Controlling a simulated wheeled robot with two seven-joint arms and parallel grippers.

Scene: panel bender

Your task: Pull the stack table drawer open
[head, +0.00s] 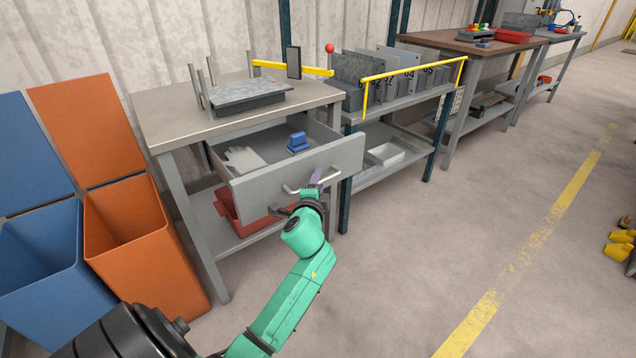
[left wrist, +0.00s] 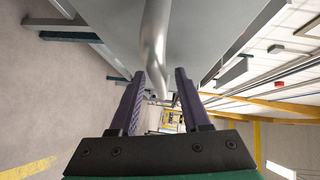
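The stack table (head: 160,128) stands at the left with its grey drawer (head: 262,188) pulled well out. Inside the drawer lie a pair of whitish gloves (head: 243,159) and a blue object (head: 298,142). The bar handle (head: 290,190) is on the drawer front. My left gripper (head: 316,178) is at the handle. In the left wrist view, the handle (left wrist: 155,45) reaches between the two purple fingers (left wrist: 159,80), with a small gap showing on each side, so the fingers look open around it. My right gripper is not in view.
A grey plate stack (head: 247,95) lies on the table top between posts. A red bin (head: 228,212) sits on the lower shelf. Blue (head: 40,250) and orange (head: 125,220) bins stand at the left. A tool rack stands to the right.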

